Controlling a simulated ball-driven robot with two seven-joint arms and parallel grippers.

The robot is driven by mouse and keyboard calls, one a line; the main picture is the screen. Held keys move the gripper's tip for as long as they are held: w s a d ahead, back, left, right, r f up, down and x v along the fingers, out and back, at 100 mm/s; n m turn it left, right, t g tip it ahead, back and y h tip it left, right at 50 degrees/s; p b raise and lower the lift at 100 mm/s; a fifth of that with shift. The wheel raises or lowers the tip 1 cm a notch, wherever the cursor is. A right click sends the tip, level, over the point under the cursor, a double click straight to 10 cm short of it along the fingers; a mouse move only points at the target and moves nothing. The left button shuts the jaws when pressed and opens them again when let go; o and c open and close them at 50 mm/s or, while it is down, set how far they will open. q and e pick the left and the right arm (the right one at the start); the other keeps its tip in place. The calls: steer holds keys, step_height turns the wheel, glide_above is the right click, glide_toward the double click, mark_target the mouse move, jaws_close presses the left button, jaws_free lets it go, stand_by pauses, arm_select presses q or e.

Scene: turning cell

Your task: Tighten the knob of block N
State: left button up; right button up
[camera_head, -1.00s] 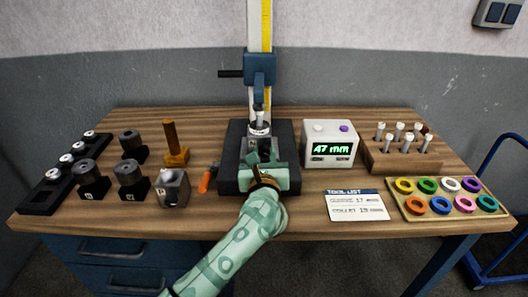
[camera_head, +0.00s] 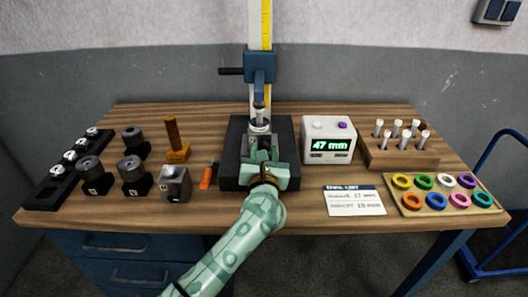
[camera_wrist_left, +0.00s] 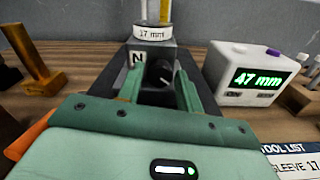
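Block N (camera_wrist_left: 138,58) stands on the dark base of the height stand, with its N label showing in the left wrist view. Its dark round knob (camera_wrist_left: 160,74) faces my left gripper (camera_wrist_left: 160,92). The two green fingers are apart, one on each side of the knob, and do not look closed on it. In the head view my left gripper (camera_head: 262,158) reaches in low over the front of the base and hides most of block N. A white ring marked 17 mm (camera_wrist_left: 154,33) sits above the block. My right gripper is out of view.
The dark base (camera_head: 238,150) carries a tall scale column (camera_head: 265,25). A display box (camera_head: 330,126) reading 47 mm stands to its right. An orange-handled tool (camera_head: 207,178) and a grey block (camera_head: 174,184) lie left. A ring tray (camera_head: 396,201) is at the right.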

arm_select(q)
steer(key=s+p, duration=0.3)
steer(key=s, duration=1.3)
steer(key=shift+s, duration=0.15)
